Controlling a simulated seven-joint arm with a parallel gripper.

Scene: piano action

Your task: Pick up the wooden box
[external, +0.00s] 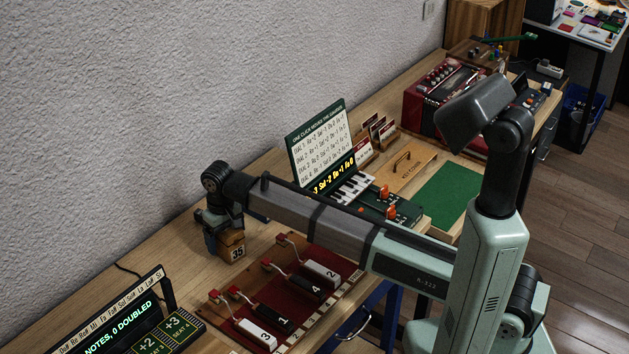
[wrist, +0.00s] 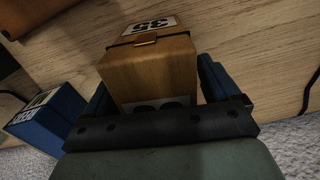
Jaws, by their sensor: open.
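The wooden box (external: 233,246) is a small brown block with a white label reading 35, on the wooden table at the left end of my arm. In the wrist view the wooden box (wrist: 150,72) shows its brown face, a dark band with a small brass-coloured clasp, and the 35 label upside down. My gripper (external: 222,238) points down over the box, partly hiding it. In the wrist view my gripper (wrist: 155,88) is open, with one blue finger on each side of the box. I cannot tell whether the fingers touch it.
A blue labelled box (wrist: 45,118) lies beside my gripper. A red board (external: 255,325) with numbered blocks and wire levers is in front. A lit display (external: 110,325) stands lower left. A sign (external: 322,145) and small keyboard (external: 353,188) stand behind my arm. The wall is close.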

